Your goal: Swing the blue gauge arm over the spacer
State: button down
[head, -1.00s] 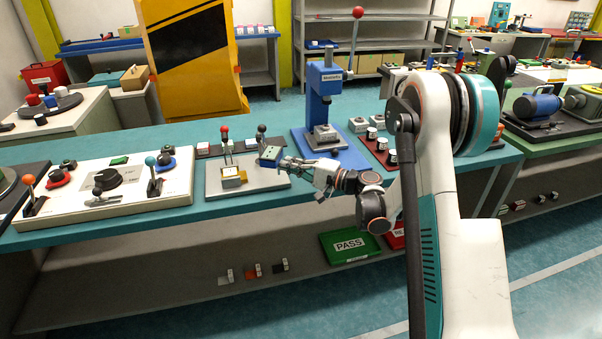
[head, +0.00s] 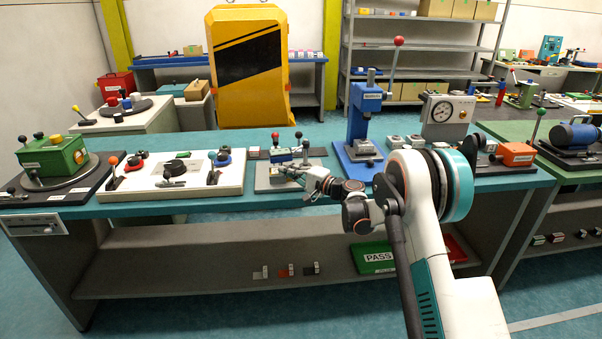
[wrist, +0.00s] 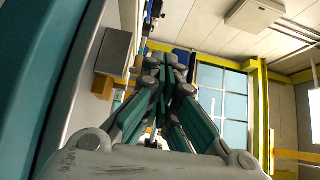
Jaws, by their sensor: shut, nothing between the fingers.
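The blue gauge arm (head: 289,156) lies across the back of a grey fixture plate (head: 268,187) on the teal bench in the head view. The spacer is not visible in the head view; its spot is behind my gripper and the arm. My gripper (head: 282,170) is just in front of the gauge arm; I cannot tell whether it touches it. In the wrist view my gripper's fingers (wrist: 166,62) are closed together with nothing between them. The wrist view shows no clear sight of the gauge arm or spacer.
Upright levers with a red knob (head: 275,135) and a dark knob (head: 298,136) stand at the fixture. A white control panel (head: 135,187) lies to the left. A blue press (head: 362,120) stands to the right. A green PASS tray (head: 370,256) sits on the shelf below.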

jog(key=shift+x, duration=1.45)
jog(key=shift+s+a, duration=0.15)
